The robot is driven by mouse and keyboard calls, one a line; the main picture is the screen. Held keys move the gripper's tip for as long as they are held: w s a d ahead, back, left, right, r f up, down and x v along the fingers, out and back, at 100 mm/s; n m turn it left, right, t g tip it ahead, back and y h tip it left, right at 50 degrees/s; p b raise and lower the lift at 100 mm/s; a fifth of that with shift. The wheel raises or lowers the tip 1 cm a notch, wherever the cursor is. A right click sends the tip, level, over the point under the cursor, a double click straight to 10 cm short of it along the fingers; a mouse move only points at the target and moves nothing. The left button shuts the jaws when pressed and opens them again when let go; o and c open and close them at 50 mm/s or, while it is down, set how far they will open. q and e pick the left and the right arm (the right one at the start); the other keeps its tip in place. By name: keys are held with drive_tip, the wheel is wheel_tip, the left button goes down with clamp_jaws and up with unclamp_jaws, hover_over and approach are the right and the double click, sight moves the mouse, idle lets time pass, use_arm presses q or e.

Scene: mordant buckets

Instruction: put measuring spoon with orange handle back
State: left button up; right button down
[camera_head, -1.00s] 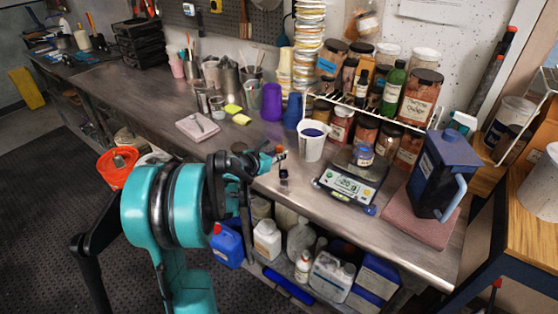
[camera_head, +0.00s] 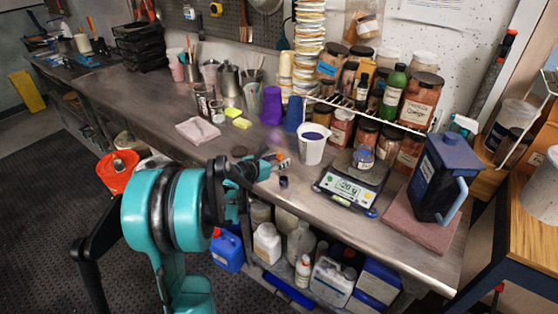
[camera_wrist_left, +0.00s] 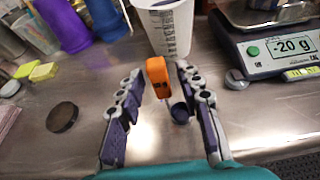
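The measuring spoon with the orange handle is at the tips of my left gripper (camera_head: 281,158), above the front part of the metal bench. Its orange handle (camera_wrist_left: 158,76) shows between the fingertips in the left wrist view. My left gripper (camera_wrist_left: 157,72) looks shut on this handle, though the contact at the left finger is not clear. A small dark, rounded piece (camera_wrist_left: 180,112) shows below the handle and may be the spoon's bowl. It also shows below the fingertips in the head view (camera_head: 284,182). My right gripper is not in view.
A white cup (camera_head: 312,148) stands just behind the gripper. A scale (camera_head: 345,190) reading -20 g is to its right. A dark disc (camera_wrist_left: 62,117) lies to the left, near yellow sponges (camera_head: 241,123) and a folded pink cloth (camera_head: 198,130). Jars fill the back right.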

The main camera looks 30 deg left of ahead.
use_arm(q)
drive_tip(key=d+p+v, duration=0.1)
drive_tip(key=p+v, duration=0.2)
drive_tip(key=v, duration=0.8)
drive_tip(key=s+d+m+g+h, duration=0.1)
drive_tip(key=s+d+m+g, duration=0.15)
drive_tip(key=d+m, duration=0.55)
drive_tip(key=s+d+m+g, duration=0.2)
drive_tip(key=s+d+m, duration=0.1)
drive_tip(key=d+m, duration=0.5)
drive_tip(key=s+d+m+g+y, duration=0.1)
drive_tip(key=s+d+m, duration=0.2)
drive_tip(key=s+m, duration=0.3)
drive_tip(key=s+d+f+m+g+y, duration=0.1)
drive_tip(key=s+d+m, duration=0.2)
drive_tip(key=m, duration=1)
drive_tip(key=shift+s+d, duration=0.35)
drive_tip(key=shift+s, duration=1.5)
drive_tip(key=shift+f, duration=0.15)
